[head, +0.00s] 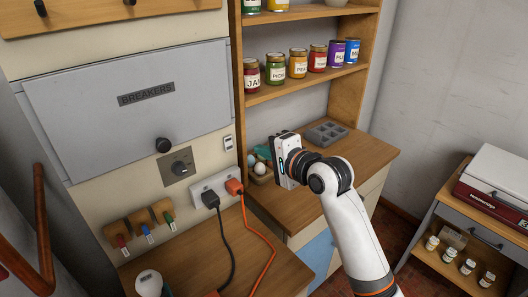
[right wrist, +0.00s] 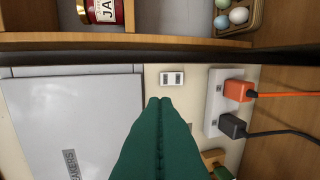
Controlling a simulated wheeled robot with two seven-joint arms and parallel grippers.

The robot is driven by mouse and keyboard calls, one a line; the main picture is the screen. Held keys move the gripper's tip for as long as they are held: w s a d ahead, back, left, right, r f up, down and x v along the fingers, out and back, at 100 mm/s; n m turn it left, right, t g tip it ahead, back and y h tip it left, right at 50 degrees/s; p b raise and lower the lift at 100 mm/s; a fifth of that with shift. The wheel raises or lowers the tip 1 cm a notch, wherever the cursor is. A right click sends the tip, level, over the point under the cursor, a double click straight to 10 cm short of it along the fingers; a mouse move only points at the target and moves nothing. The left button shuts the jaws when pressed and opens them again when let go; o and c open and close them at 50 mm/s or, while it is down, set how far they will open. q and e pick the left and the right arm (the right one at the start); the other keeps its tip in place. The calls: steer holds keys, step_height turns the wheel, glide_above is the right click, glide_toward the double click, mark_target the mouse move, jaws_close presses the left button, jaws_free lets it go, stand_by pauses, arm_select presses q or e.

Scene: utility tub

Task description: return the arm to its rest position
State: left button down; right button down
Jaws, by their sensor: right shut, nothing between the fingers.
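My right arm (head: 355,225) reaches up from the bottom right of the head view. My right gripper (head: 262,152) is over the wooden counter, near the edge of the breaker panel, with its teal fingers pointing left. In the right wrist view the green fingers (right wrist: 160,103) are pressed together with nothing between them. They point towards the wall by a small white switch (right wrist: 172,78). The gripper body hides part of the counter and part of a small egg holder. My left gripper is in neither view.
A grey breaker box (head: 135,105) is on the left. A power strip (head: 212,190) holds an orange plug (head: 234,186) and a black plug (head: 210,200), with cords hanging down. Jars stand on a shelf (head: 300,84). A grey tray (head: 325,133) and eggs (head: 259,168) are on the counter (head: 290,205).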

steer(key=s+d+f+n+g+h, duration=0.2)
steer(key=s+d+f+n, duration=0.15)
steer(key=s+f, duration=0.55)
steer(key=s+d+f+n+g+h, duration=0.2)
steer(key=s+d+f+n, duration=0.15)
steer(key=s+f, duration=0.55)
steer(key=s+d+f+n+g+h, duration=0.25)
steer(key=s+d+f, duration=0.2)
steer(key=s, duration=0.45)
steer(key=s+d+f+n+g+h, duration=0.25)
steer(key=s+d+f+n, duration=0.2)
steer(key=s, duration=0.55)
step_height(320, 180, down, 27)
steer(key=g, duration=0.1)
steer(key=s+d+f+g, duration=0.1)
steer(key=s+d+f, duration=0.1)
steer(key=s+f, duration=1.3)
steer(key=shift+s+f+g+y, duration=0.15)
steer(key=shift+s+g+y, duration=0.15)
steer(key=shift+s, duration=0.7)
